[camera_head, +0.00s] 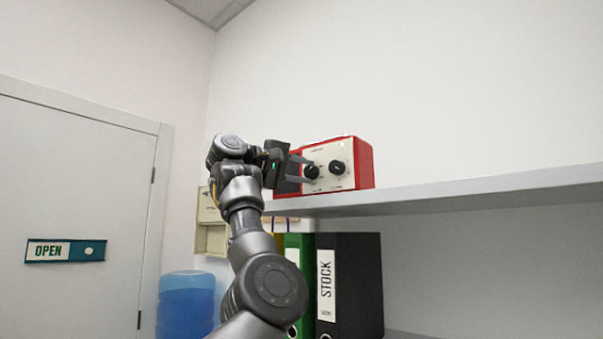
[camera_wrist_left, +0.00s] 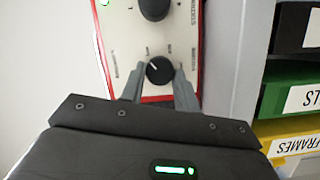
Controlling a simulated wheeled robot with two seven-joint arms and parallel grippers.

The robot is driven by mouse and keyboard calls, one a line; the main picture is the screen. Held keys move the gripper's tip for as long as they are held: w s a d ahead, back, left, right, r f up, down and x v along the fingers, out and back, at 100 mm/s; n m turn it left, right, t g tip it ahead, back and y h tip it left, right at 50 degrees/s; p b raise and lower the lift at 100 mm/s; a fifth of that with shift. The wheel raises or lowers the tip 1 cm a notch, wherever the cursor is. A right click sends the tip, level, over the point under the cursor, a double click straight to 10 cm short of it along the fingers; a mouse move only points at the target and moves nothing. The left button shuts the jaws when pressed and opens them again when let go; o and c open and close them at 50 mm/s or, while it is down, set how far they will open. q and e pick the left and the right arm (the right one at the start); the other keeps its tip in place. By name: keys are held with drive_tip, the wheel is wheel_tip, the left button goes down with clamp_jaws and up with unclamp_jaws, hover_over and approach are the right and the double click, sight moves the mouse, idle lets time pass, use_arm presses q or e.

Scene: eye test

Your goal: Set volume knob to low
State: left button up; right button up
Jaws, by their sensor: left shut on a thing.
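A red box with a cream front panel (camera_head: 323,155) stands on the shelf and carries two black knobs. My left gripper (camera_head: 305,171) reaches it from the left and is shut on the left knob (camera_head: 312,169), one finger on each side. In the left wrist view, this held knob (camera_wrist_left: 159,70) sits between the fingertips, its white pointer line toward the upper left. The other knob (camera_head: 337,167) is free and shows at the top of the wrist view (camera_wrist_left: 154,8). The small print is too blurred to tell which is the volume knob. My right gripper is not in view.
The grey shelf (camera_head: 470,192) runs right, clear beyond the box. Below it stand a black STOCK binder (camera_head: 355,285) and a green binder (camera_head: 305,250). A blue water bottle (camera_head: 186,300) and a door (camera_head: 75,190) with an OPEN sign are at left.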

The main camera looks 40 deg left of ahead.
use_arm(q)
drive_tip(key=shift+m, duration=0.4)
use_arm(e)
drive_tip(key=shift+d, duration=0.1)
use_arm(q)
drive_tip(key=o, duration=1)
drive_tip(key=shift+s, duration=0.15)
drive_tip(key=shift+b+v, duration=1.75)
drive_tip(key=shift+v, duration=3.5)
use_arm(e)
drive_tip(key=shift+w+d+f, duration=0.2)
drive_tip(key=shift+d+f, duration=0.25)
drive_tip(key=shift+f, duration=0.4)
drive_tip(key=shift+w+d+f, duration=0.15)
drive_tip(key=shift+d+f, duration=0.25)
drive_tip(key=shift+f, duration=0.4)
